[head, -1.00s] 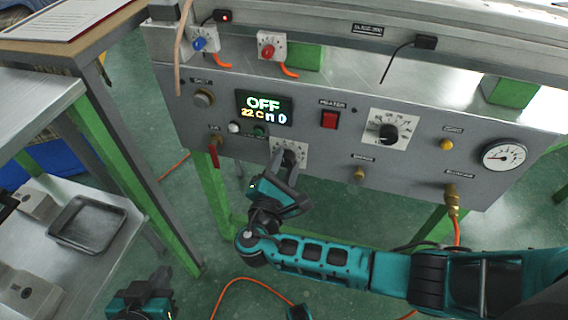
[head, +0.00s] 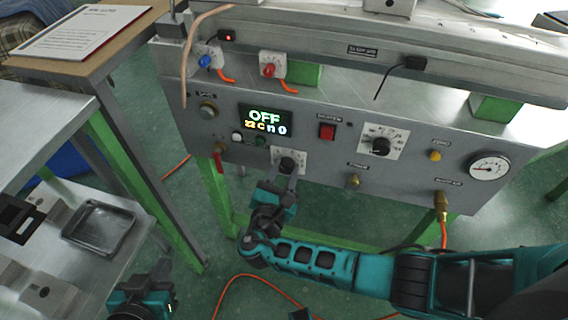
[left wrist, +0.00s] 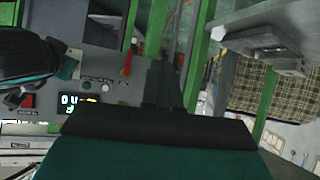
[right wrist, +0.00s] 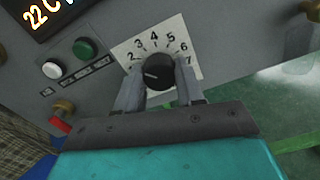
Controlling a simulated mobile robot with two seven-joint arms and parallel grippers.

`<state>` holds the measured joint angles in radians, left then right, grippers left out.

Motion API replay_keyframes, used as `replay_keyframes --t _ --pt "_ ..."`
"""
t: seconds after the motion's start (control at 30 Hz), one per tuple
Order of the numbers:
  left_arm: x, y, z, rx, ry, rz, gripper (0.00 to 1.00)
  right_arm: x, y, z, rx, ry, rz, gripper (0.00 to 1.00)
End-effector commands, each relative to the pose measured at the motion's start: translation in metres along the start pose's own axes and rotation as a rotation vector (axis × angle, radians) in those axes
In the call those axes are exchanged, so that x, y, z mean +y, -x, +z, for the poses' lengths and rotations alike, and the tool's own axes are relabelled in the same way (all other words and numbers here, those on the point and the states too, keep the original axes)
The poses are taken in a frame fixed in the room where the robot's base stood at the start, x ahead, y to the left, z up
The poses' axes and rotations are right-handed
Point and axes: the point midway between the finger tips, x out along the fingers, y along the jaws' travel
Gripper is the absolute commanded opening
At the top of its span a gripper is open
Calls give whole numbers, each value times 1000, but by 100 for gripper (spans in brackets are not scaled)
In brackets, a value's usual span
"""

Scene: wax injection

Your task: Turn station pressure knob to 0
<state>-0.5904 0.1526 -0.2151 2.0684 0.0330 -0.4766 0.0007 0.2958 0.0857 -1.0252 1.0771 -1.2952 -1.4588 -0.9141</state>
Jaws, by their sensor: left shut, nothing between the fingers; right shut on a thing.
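The station pressure knob (right wrist: 158,70) is a black round knob on a white dial plate (right wrist: 128,46). Numbers 2 to 7 show around it, and the pale mark on the knob points to the lower left, toward the hidden side of the dial. In the head view the dial plate (head: 302,158) sits below the lit display. My right gripper (right wrist: 160,92) is shut on the knob, one finger on each side; it also shows in the head view (head: 288,172). My left gripper (head: 162,270) is shut and empty, low and left of the panel; its fingers show in the left wrist view (left wrist: 163,85).
The display (head: 265,121) reads OFF, 22 C and n 0. A red heater switch (head: 327,131), another black dial knob (head: 381,146) and a gauge (head: 489,167) are on the panel. A side table with a metal tray (head: 99,228) stands left.

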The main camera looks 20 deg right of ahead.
Motion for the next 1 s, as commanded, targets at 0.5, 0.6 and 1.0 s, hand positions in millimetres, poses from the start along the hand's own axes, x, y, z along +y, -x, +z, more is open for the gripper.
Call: replay_keyframes --t 0.5,0.6,1.0 --pt "-1 22 -30 4 -3 -7 0 1 -2 4 -3 493 -3 7" --pt "-3 24 -26 -7 -4 -13 0 1 -2 4 -3 588 -3 7" --pt "-11 31 -26 -13 -1 -37 0 1 -2 2 -3 928 -3 7"
